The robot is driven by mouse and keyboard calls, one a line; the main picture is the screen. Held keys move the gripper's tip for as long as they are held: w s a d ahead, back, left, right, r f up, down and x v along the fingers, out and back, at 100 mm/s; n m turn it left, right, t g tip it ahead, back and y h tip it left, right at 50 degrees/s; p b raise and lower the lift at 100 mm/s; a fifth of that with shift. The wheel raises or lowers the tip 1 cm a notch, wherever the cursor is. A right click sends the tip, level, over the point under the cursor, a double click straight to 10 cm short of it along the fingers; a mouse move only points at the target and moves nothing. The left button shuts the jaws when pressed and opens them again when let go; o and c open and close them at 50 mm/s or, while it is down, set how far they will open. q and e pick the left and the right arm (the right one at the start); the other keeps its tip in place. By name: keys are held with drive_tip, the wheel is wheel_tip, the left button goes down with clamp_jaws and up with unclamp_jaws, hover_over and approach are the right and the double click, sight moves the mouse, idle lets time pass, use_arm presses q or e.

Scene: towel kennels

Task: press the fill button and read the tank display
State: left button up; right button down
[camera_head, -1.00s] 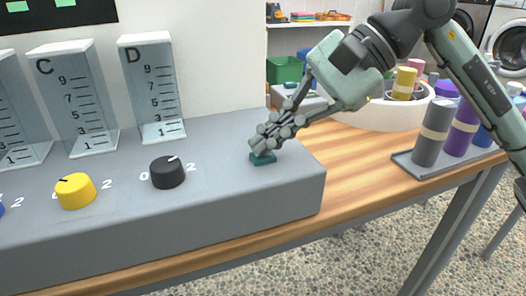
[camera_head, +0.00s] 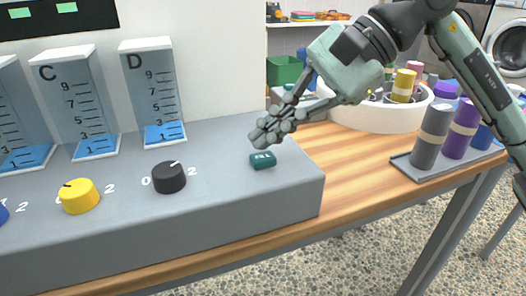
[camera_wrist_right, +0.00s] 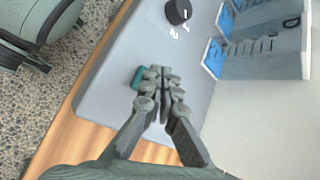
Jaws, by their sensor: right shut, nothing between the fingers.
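The teal fill button (camera_head: 263,160) sits on the grey console (camera_head: 230,200) near its right end. My right gripper (camera_head: 258,138) is shut and empty, just above and behind the button, apart from it. In the right wrist view the button (camera_wrist_right: 138,77) shows beside the shut fingertips (camera_wrist_right: 160,72). Tank D (camera_head: 152,92) and tank C (camera_head: 80,103) hold blue water near the 1 mark. Another tank (camera_head: 20,125) at the left edge also holds blue water. The dark display panel (camera_head: 55,16) with green squares is cut off at the top. My left gripper is not in view.
A black knob (camera_head: 168,177) and a yellow knob (camera_head: 79,196) stand on the console, left of the button. To the right, a tray (camera_head: 420,172) of rolled towels and a white basin (camera_head: 375,118) stand on the wooden table (camera_head: 345,155). Bare wood lies between console and tray.

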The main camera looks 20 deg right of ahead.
sight(270, 157)
wheel_tip(270, 157, up, 5)
drive_tip(key=p, duration=0.3)
drive_tip(key=shift+p, duration=0.35)
idle(0.7)
